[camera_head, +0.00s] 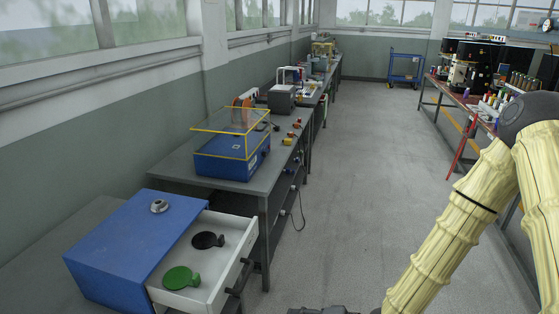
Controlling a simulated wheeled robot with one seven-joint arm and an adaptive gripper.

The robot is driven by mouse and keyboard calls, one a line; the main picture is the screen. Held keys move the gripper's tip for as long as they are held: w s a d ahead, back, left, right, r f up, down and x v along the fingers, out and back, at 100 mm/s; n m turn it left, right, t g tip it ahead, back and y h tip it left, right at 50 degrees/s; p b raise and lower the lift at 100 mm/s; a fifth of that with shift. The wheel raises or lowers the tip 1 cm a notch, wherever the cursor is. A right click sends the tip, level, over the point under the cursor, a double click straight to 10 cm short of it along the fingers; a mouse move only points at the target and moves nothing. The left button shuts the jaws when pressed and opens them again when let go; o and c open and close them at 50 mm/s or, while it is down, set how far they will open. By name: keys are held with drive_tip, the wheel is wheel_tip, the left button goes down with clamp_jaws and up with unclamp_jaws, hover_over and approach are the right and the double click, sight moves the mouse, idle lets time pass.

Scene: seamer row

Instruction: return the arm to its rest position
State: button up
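My arm (452,228), in a pale yellow ribbed cover with a dark grey joint at its top, fills the right side of the head view. It bends at that joint and one link slopes down to the bottom edge. A dark part (320,310) at the bottom edge seems to belong to my wrist or gripper. It is cut off by the frame, so the fingers and anything between them are hidden.
A blue cabinet (120,245) at lower left has an open white drawer (222,262) holding a green piece (182,278) and a black piece (208,240). A long bench (262,183) runs behind it. Another bench stands right, behind my arm. The floor (350,190) between is clear; a blue cart (405,68) stands far back.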

drive_tip(key=s+d+f+n+g+h, duration=0.1)
drive_tip(key=s+d+f+h, duration=0.25)
drive_tip(key=s+f, duration=0.35)
drive_tip(key=s+d+f+g+h, duration=0.1)
drive_tip(key=s+d+f+h, duration=0.2)
drive_tip(key=s+d+f, duration=0.35)
drive_tip(key=s+d+f+n+g+h, duration=0.2)
drive_tip(key=s+d+f, duration=0.4)
drive_tip(key=s, duration=0.4)
drive_tip(key=d+g+h, duration=0.1)
drive_tip(key=h, duration=0.1)
drive_tip(key=shift+d+f+n+h, duration=0.3)
drive_tip(key=shift+d+h, duration=0.05)
drive_tip(key=shift+d, duration=0.05)
